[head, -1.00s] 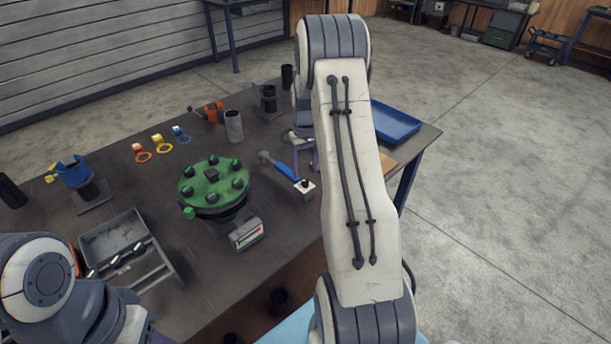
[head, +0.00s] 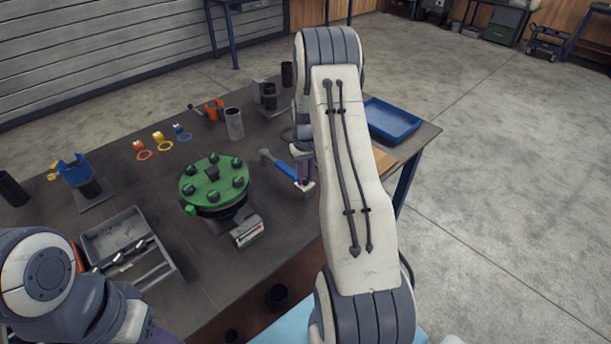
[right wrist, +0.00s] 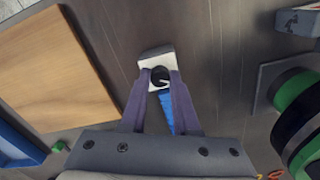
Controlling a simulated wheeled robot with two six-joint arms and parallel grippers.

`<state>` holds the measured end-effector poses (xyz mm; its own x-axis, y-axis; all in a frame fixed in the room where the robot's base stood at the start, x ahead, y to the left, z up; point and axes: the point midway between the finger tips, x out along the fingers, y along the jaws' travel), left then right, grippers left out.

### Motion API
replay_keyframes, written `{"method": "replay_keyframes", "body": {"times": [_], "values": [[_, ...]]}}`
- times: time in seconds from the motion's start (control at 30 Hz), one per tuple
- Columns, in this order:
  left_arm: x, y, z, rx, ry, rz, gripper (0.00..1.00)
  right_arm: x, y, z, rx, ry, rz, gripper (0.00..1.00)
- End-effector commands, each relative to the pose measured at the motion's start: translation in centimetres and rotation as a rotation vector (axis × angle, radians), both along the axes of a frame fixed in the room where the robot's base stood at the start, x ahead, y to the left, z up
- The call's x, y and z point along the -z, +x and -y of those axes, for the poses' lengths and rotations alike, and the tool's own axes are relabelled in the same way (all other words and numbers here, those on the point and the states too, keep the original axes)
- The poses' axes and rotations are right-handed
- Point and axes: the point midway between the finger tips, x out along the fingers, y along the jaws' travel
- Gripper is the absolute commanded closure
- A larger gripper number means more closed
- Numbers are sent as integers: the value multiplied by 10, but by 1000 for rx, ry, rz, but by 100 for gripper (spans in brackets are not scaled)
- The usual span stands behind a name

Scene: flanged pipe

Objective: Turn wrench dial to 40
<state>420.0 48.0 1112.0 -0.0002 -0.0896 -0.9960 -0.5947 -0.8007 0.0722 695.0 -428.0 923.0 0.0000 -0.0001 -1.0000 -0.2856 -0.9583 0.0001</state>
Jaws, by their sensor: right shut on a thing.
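The torque wrench (head: 284,169) lies on the table, with a grey head, a blue handle and a white end block (head: 305,187). In the right wrist view the white block (right wrist: 156,58) carries a dark round dial (right wrist: 160,75) with a pale mark. Its number cannot be read. My right gripper (head: 304,180) is over this end. In the right wrist view its two purple fingers (right wrist: 161,80) are closed on either side of the dial. My left arm (head: 50,285) is at the lower left; its fingers do not show.
A green flange (head: 213,177) with dark bolts stands left of the wrench, with a small display box (head: 247,231) before it. A grey tray (head: 113,236), a blue tray (head: 392,119) and a wooden board (head: 384,161) lie around. Coloured rings (head: 162,142) lie further back.

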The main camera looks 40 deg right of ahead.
Motion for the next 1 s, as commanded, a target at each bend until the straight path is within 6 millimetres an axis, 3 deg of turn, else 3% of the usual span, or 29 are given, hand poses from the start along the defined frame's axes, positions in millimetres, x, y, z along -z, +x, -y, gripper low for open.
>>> {"method": "replay_keyframes", "body": {"times": [0.37,1.0], "values": [[2,0,0,0,0,0,50,0,0,0,130,0,0,100],[6,0,0,0,0,0,50,0,1,0,714,0,1,100]]}}
